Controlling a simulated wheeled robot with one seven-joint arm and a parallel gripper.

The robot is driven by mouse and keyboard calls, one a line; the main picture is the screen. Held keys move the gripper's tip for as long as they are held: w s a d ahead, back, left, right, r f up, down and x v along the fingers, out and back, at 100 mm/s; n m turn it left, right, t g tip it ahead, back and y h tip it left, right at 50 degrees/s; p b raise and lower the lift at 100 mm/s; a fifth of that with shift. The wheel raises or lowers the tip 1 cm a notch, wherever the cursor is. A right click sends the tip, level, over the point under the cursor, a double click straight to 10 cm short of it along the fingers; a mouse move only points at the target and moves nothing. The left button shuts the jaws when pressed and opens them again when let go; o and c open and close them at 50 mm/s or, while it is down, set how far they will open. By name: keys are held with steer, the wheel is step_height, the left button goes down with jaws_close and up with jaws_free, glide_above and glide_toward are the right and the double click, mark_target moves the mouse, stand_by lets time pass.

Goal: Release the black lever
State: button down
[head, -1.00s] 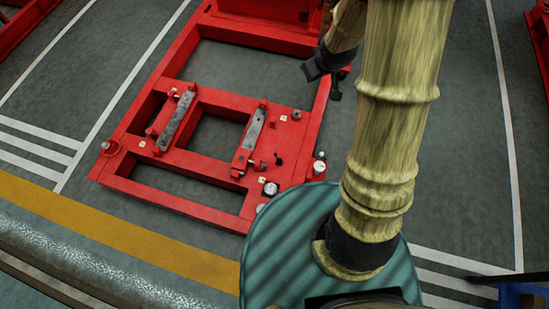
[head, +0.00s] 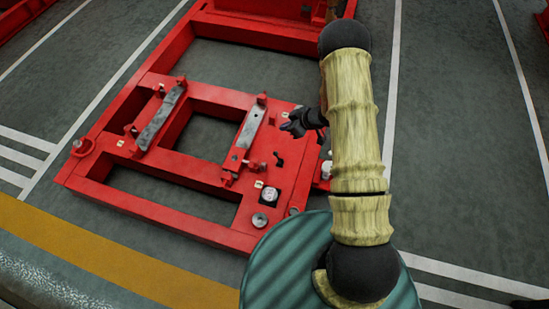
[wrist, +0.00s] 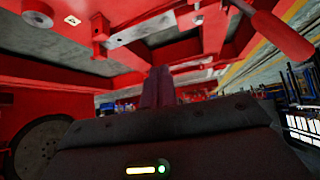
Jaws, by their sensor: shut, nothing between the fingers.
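The black lever (head: 279,159) is a small dark piece on the right side of the red frame (head: 190,165), between a grey bar and a round white-faced gauge. I cannot make it out in the wrist view. My gripper (head: 291,126) is above and a little right of the lever in the head view, apart from it in the picture. Its fingers also show in the wrist view (wrist: 158,88), shut together with nothing between them.
Two grey bars (head: 160,118) (head: 250,128) are clamped on the red frame. A round white-faced gauge (head: 270,195) and a grey knob (head: 260,219) sit at its near corner. A red handle (wrist: 278,34) shows at upper right in the wrist view. Grey floor lies around.

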steer(key=shift+n+g+y, duration=0.4)
steer(key=shift+y, duration=0.1)
steer(key=f, duration=0.1)
steer(key=s+f, duration=0.1)
steer(key=f, duration=0.1)
steer(key=a+f+b, duration=0.1)
steer(key=f, duration=0.1)
steer(key=shift+s, duration=0.2)
steer(key=shift+f, duration=0.1)
steer(key=a+f+b, duration=0.1)
steer(key=f+b, duration=0.1)
steer(key=f, duration=0.1)
steer(key=w+a+f+b, duration=0.1)
steer(key=f+b, duration=0.1)
steer(key=b, duration=0.1)
steer(key=a+f+b, duration=0.1)
steer(key=f+b, duration=0.1)
steer(key=f, duration=0.1)
steer(key=shift+w+a+f, duration=0.15)
steer(key=shift+f, duration=0.2)
